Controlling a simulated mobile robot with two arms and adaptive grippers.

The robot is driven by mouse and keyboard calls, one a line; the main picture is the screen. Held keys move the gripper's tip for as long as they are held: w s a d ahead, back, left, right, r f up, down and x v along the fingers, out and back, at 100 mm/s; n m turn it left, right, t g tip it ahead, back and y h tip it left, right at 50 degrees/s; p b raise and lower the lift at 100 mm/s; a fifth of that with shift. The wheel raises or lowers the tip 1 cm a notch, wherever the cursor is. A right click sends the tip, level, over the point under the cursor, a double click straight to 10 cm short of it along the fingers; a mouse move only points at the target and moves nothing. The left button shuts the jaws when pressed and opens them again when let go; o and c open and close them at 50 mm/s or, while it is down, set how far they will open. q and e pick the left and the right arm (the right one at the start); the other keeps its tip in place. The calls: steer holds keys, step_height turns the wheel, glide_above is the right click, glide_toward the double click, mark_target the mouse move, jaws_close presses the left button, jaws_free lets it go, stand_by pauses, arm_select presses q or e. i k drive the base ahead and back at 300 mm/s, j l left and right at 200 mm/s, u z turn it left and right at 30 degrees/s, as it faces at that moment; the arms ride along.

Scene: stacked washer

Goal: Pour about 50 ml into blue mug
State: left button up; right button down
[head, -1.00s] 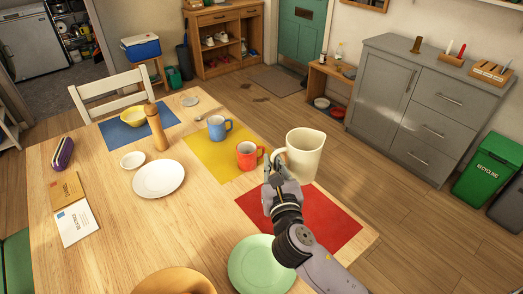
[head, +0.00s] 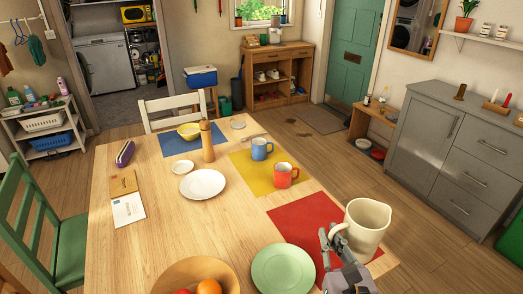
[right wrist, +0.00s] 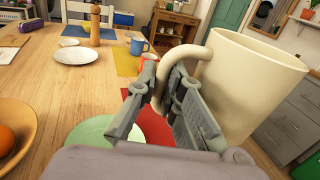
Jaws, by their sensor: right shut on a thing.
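The blue mug (head: 260,150) stands upright on the yellow mat; it also shows in the right wrist view (right wrist: 137,47). The orange-red mug (head: 283,177) stands on the same mat, nearer to me. My right gripper (head: 332,242) is shut on the handle of a cream jug (head: 367,227). The jug is upright, at the right side of the red mat, to the right of and nearer than both mugs. In the right wrist view the fingers (right wrist: 163,92) close around the jug's handle, and the jug body (right wrist: 245,85) fills the right. My left gripper is not in view.
A green plate (head: 284,268) and a wooden fruit bowl (head: 172,276) are at the table's near side. A white plate (head: 202,184), small dish (head: 183,167), pepper mill (head: 207,142) and yellow bowl (head: 189,131) stand further left.

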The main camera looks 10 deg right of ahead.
mark_target(263, 149)
steer(key=k+z, duration=0.1)
steer(key=z, duration=0.35)
steer(key=k+z, duration=0.1)
steer(key=z, duration=1.65)
steer(key=i+l+z, duration=0.1)
steer(key=i+z, duration=0.5)
steer(key=i, duration=0.15)
steer(key=i+l+u, duration=0.15)
steer(key=i+u, duration=0.2)
steer(key=i, duration=0.9)
steer(key=i+j+u, duration=0.1)
steer(key=i+u, duration=0.65)
steer(key=i+l+u, duration=0.15)
steer(key=i+u, duration=0.25)
steer(key=i+j+u, duration=0.15)
steer(key=i+u, duration=0.5)
steer(key=u, duration=0.25)
steer(key=i+l+u, duration=0.1)
steer(key=i+u, duration=0.35)
steer(key=i+j+u, duration=0.15)
steer(key=i+u, duration=1)
steer(key=u, duration=0.2)
steer(key=i+l+u, duration=0.1)
steer(key=u, duration=0.25)
steer(key=i+l+u, duration=0.1)
steer(key=u, duration=0.25)
steer(key=i+l, duration=0.05)
steer(key=i, duration=0.05)
